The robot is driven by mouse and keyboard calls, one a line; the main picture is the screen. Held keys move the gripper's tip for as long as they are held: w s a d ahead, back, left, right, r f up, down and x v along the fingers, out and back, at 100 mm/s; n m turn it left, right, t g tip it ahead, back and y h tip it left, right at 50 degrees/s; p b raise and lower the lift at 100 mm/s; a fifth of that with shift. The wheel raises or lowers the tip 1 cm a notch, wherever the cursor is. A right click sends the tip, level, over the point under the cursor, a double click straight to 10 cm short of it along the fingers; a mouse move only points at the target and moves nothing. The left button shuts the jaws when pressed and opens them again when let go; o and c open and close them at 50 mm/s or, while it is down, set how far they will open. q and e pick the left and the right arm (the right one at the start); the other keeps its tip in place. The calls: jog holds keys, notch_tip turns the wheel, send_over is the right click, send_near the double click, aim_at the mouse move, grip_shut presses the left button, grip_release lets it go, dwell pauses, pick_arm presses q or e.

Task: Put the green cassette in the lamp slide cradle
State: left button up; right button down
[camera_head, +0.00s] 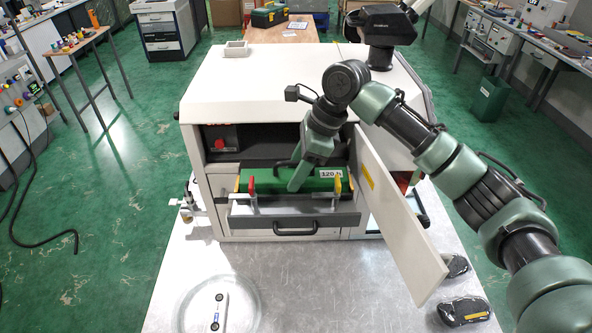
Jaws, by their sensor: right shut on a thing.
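The green cassette (262,185) is a long green block with a white "120" label, lying crosswise at the front opening of the white machine. My right gripper (291,178) reaches down over it from above and is shut on it near its middle. The lamp slide cradle (290,208) is the pulled-out metal slide below, with a black handle. A red lever (251,187) and a yellow lever (338,187) stand at the cradle's front, before the cassette's ends. I cannot tell whether the cassette rests fully in the cradle. My left gripper is not in view.
The machine's white door (398,225) stands open to the right of the slide, close to my right arm. A round clear dish (245,290) and dark objects (465,311) lie on the metal table. The table's middle front is clear.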

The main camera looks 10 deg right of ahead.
jog(key=shift+f, duration=0.25)
jog(key=c, duration=0.6)
grip_release()
jog(key=shift+c, duration=0.2)
jog(key=shift+f, duration=0.1)
jog(key=shift+d+r+b, duration=0.25)
jog(key=shift+r+b, duration=0.1)
jog(key=shift+r, duration=0.15)
jog(key=b+v, duration=0.2)
jog(key=v, duration=0.4)
jog(key=shift+s+r, duration=0.1)
jog(key=shift+r, duration=0.05)
jog(key=shift+d+r, duration=0.1)
jog(key=shift+r, duration=0.2)
